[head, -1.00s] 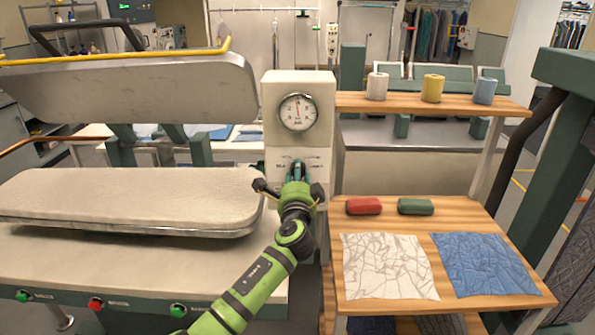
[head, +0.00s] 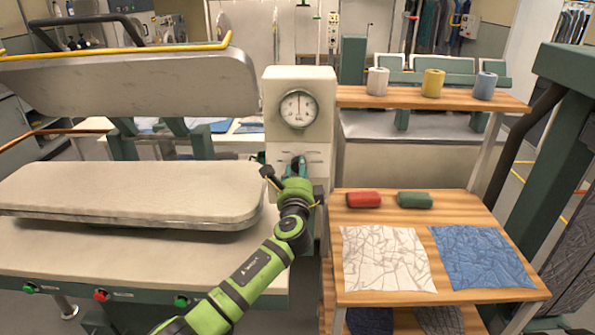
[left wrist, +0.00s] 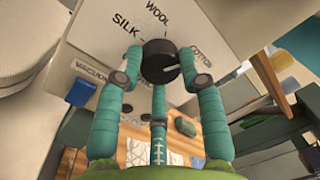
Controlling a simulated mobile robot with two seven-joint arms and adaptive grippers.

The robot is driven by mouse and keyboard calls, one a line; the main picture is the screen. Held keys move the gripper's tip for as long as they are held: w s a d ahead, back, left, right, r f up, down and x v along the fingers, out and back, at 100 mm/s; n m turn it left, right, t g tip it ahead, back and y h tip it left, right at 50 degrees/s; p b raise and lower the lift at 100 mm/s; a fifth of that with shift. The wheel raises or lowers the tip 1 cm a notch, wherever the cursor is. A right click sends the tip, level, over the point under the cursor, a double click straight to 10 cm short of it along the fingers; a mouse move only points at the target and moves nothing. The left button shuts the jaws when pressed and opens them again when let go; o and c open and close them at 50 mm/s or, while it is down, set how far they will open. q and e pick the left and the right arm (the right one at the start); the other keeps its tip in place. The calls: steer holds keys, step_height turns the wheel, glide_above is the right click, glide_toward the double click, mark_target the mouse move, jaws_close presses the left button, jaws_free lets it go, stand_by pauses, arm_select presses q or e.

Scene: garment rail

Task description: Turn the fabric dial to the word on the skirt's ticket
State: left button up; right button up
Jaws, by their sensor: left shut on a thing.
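The fabric dial, a round black knob (left wrist: 159,61), sits on the pale control panel (left wrist: 90,40) in the left wrist view. The words SILK, WOOL and COTTON are printed around it. A light mark shows on the knob's right part; which word it points to I cannot tell. My left gripper (left wrist: 160,75) has its teal fingers closed around the knob. In the head view, the left gripper (head: 297,170) is at the panel below a round gauge (head: 298,109) and mostly hides the dial. I cannot make out the skirt or its ticket. My right gripper is not in view.
A press with a padded board (head: 130,190) stands at the left. Thread spools stand on the shelf above.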

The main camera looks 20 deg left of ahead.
arm_select(q)
steer(key=shift+d+r, duration=0.2)
steer(key=shift+r, duration=0.05)
steer(key=o, duration=1)
steer(key=shift+o, duration=0.8)
steer(key=shift+w+d+f, duration=0.1)
steer(key=shift+f, duration=0.1)
steer(key=v, duration=1.2)
